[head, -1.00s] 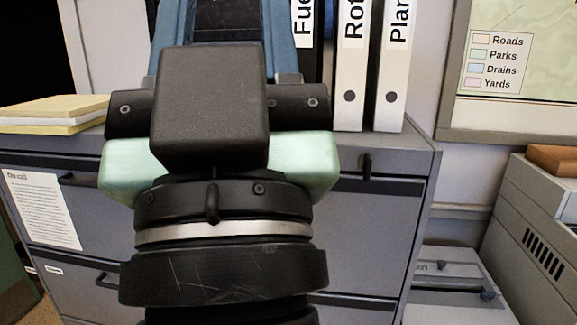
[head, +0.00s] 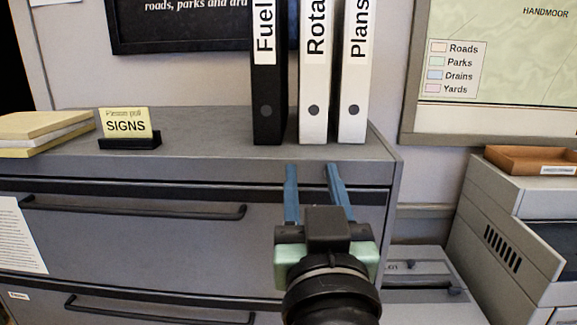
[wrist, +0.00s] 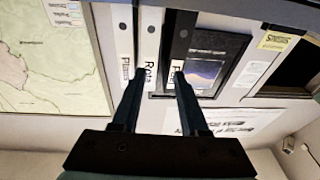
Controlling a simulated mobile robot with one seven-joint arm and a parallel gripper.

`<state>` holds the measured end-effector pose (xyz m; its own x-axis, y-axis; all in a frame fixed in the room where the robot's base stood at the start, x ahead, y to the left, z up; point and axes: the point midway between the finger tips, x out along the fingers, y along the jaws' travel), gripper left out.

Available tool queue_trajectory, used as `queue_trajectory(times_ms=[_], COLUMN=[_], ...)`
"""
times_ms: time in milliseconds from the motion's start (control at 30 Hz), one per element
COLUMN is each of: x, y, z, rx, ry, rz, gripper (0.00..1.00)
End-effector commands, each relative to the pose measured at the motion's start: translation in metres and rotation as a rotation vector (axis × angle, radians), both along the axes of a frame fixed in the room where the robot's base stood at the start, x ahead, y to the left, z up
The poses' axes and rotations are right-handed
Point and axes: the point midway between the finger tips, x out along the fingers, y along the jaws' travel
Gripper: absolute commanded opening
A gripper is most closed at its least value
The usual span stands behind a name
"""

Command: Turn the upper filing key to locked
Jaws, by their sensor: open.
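The grey filing cabinet (head: 150,178) stands ahead in the head view, with an upper drawer and a lower drawer. The upper filing key (head: 327,173) is a small dark shape at the top right of its front, by the tip of my right finger and partly covered by it. I cannot tell which way it is turned. My gripper (head: 312,169) is open and empty, its two blue fingers pointing at the cabinet front just below the top edge. In the wrist view my gripper (wrist: 160,76) shows apart against binders, and the key does not show.
Binders labelled Fuel (head: 267,85), Rota (head: 314,85) and Plans (head: 356,85) stand on the cabinet above the gripper. A grey machine (head: 500,240) and a brown tray (head: 530,160) are at right.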

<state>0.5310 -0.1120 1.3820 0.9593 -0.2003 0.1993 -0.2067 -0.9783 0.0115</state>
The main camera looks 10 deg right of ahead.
Motion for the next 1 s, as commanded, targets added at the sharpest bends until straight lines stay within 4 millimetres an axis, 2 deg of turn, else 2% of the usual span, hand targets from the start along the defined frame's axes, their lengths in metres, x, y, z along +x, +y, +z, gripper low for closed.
queue_trajectory(times_ms=[33,100,233,367,800,1000], x=[0.002,0.003,0.005,0.016,0.089,0.114], y=[-0.017,-0.031,-0.043,-0.046,-0.066,-0.073], z=[-0.018,-0.040,-0.058,-0.058,-0.056,-0.057], rx=[0.020,0.041,0.061,0.062,0.060,0.059], ry=[0.069,0.138,0.195,0.199,0.195,0.194], rz=[-0.030,-0.055,-0.074,-0.074,-0.073,-0.073], gripper=[0.44,0.44,0.44,0.44,0.44,0.44])
